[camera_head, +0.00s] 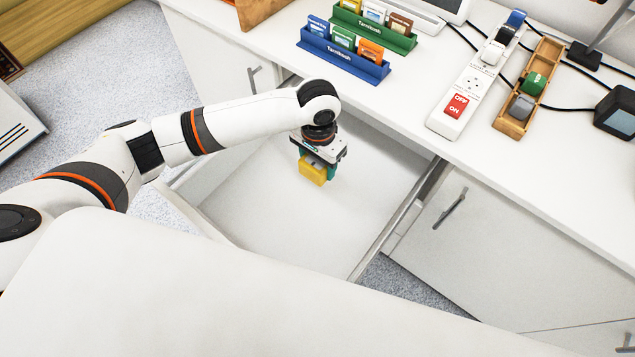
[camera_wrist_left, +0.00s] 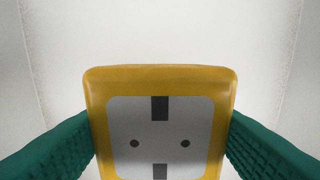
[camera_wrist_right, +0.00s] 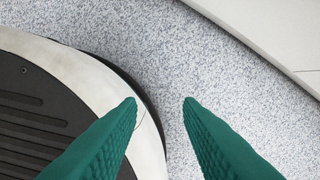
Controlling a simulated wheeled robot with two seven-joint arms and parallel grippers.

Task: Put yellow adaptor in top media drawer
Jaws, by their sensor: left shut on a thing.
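The yellow adaptor (camera_head: 312,171) is held by my left gripper (camera_head: 318,160), over the open white drawer (camera_head: 270,205). In the left wrist view the adaptor (camera_wrist_left: 160,82) shows a yellow rim and a pale face with dark slots and pin holes. The green fingers of my left gripper (camera_wrist_left: 160,140) press on its two sides. The drawer floor below looks bare; I cannot tell the exact height of the adaptor above it. My right gripper (camera_wrist_right: 160,100) has its fingers apart with nothing between them, above the speckled floor.
The white counter (camera_head: 420,90) is behind the drawer. It carries blue (camera_head: 343,57) and green (camera_head: 372,28) card racks, a power strip (camera_head: 475,80) and a wooden tray (camera_head: 528,85) with adaptors. Drawer side walls (camera_head: 400,215) flank my left gripper. Closed cabinet fronts (camera_head: 500,255) stand at the right.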

